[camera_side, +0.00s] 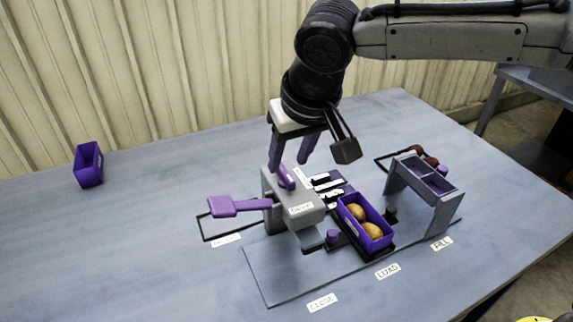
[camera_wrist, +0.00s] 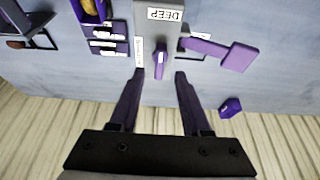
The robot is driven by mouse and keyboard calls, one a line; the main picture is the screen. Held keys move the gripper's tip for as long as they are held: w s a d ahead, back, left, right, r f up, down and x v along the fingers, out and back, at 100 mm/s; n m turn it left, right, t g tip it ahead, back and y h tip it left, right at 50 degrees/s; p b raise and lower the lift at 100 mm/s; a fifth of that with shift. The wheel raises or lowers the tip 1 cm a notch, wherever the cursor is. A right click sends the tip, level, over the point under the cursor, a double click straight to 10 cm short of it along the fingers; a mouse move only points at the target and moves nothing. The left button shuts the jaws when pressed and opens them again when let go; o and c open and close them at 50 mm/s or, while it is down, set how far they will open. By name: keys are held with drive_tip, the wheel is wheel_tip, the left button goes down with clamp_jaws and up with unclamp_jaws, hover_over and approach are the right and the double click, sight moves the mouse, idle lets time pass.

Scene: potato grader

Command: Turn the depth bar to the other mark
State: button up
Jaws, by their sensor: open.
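The depth bar, a small purple bar (camera_side: 286,177) with a pale strip, sits on the grey block (camera_side: 313,216). In the wrist view the bar (camera_wrist: 159,62) runs up and down the picture, its far end towards the DEEP label (camera_wrist: 163,14). A second label (camera_wrist: 138,51), set sideways and too blurred to read, is left of the bar. My gripper (camera_side: 289,164) is open just above the block. In the wrist view its fingertips (camera_wrist: 160,77) are on either side of the bar's near end, with a gap on both sides.
A purple paddle (camera_side: 222,206) sticks out left of the block. A purple tray (camera_side: 350,222) with potatoes and a rack of labelled strips (camera_side: 325,183) stand close on the right. A grey stand (camera_side: 447,208) is further right. A purple bin (camera_side: 89,165) stands far left; open table lies between.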

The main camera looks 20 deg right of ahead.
sight(285, 171)
drive_tip(key=shift+x, duration=1.75)
clamp_jaws()
